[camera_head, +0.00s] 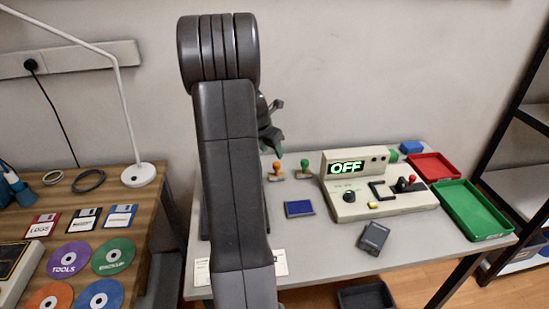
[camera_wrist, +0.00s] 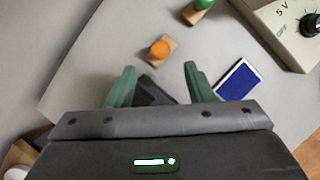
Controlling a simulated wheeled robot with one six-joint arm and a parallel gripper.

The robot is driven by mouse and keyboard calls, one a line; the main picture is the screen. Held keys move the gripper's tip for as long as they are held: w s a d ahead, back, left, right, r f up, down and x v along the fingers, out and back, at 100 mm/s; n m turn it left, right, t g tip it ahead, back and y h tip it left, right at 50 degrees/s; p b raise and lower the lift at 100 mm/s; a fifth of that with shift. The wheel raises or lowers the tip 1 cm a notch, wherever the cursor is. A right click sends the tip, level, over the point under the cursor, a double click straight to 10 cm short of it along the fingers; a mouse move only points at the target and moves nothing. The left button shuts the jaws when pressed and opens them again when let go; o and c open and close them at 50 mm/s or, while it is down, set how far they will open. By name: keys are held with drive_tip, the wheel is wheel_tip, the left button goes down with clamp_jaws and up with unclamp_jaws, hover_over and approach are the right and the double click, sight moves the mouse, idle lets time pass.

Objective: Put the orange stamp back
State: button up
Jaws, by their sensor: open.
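The orange stamp (camera_head: 276,170) stands on the grey table to the left of the green stamp (camera_head: 304,168). In the wrist view the orange stamp (camera_wrist: 160,49) shows from above, with its round orange knob on a tan wooden base, just beyond the fingertips. The green stamp (camera_wrist: 203,6) is cut by the top edge there. My gripper (camera_wrist: 160,72) is open, with its two green fingers apart and nothing held between them. A dark object (camera_wrist: 155,92) lies partly hidden between and below the fingers. In the head view my arm hides much of the table's left part.
A blue ink pad (camera_head: 299,209) lies in front of the stamps. A beige control box (camera_head: 370,205) showing OFF stands to their right, with red (camera_head: 434,166) and green (camera_head: 472,210) trays beyond. A dark grey box (camera_head: 373,238) lies near the front edge.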

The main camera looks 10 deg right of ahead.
sight(276, 163)
drive_tip(key=shift+v, duration=1.7)
drive_tip(key=shift+f, duration=0.1)
drive_tip(key=b+x, duration=0.1)
drive_tip(key=x, duration=1.1)
drive_tip(key=shift+d+f, duration=0.1)
drive_tip(key=shift+f, duration=0.3)
wheel_tip(276, 163, up, 3)
drive_tip(key=shift+r+p, duration=0.2)
drive_tip(key=shift+p, duration=0.15)
drive_tip(key=shift+r, duration=0.55)
